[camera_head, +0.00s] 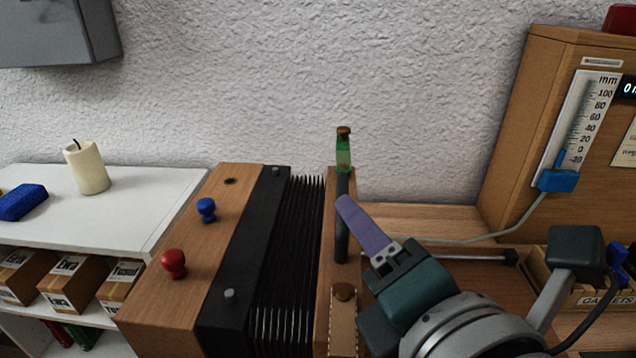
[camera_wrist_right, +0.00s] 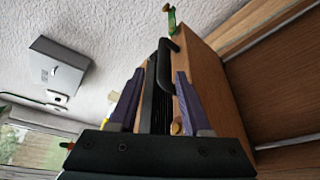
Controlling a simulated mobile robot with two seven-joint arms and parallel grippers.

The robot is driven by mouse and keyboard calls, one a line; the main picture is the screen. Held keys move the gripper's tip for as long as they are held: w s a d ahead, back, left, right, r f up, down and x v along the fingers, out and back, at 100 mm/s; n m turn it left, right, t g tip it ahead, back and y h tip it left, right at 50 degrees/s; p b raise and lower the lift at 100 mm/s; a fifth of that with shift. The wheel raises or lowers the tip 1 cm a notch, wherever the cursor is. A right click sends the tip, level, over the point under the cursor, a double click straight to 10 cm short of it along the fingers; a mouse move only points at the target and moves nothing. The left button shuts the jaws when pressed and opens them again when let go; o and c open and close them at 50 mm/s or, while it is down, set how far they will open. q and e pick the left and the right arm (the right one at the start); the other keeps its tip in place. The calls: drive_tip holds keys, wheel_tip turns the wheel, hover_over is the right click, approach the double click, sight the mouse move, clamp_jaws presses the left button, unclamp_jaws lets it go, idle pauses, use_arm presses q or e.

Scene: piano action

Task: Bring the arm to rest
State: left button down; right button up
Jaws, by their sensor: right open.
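My right gripper (camera_head: 348,206) shows in the head view with one purple finger pointing up and left, beside the dark upright handle (camera_head: 342,222) at the right end of the bellows box. In the right wrist view both purple fingers of the gripper (camera_wrist_right: 156,78) are spread apart. The black handle (camera_wrist_right: 165,62) shows between and beyond them; I cannot tell whether a finger touches it. The pleated black bellows (camera_head: 288,245) lies between two wooden end blocks. My left gripper is not in view.
Blue (camera_head: 206,210) and red (camera_head: 174,264) knobs stand on the left block. A candle (camera_head: 87,168) stands on the white shelf (camera_head: 135,190). A wooden cabinet (camera_head: 510,130) with a millimetre scale (camera_head: 575,130) rises at right. A green-banded fitting (camera_head: 344,152) stands behind the handle.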

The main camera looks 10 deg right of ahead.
drive_tip(key=shift+s+r, duration=0.15)
drive_tip(key=shift+s, duration=0.45)
drive_tip(key=s+d+f+m+g+h+p, duration=0.3)
drive_tip(key=s+d+m+g, duration=0.6)
drive_tip(key=m, duration=0.7)
drive_tip(key=s+a+r+m+g+y+p, duration=0.1)
drive_tip(key=s+m+g+y+p, duration=0.2)
drive_tip(key=s+m, duration=0.5)
wheel_tip(320, 180, up, 36)
drive_tip(key=n+p, duration=0.1)
drive_tip(key=p, duration=3.4)
drive_tip(key=shift+s, duration=0.2)
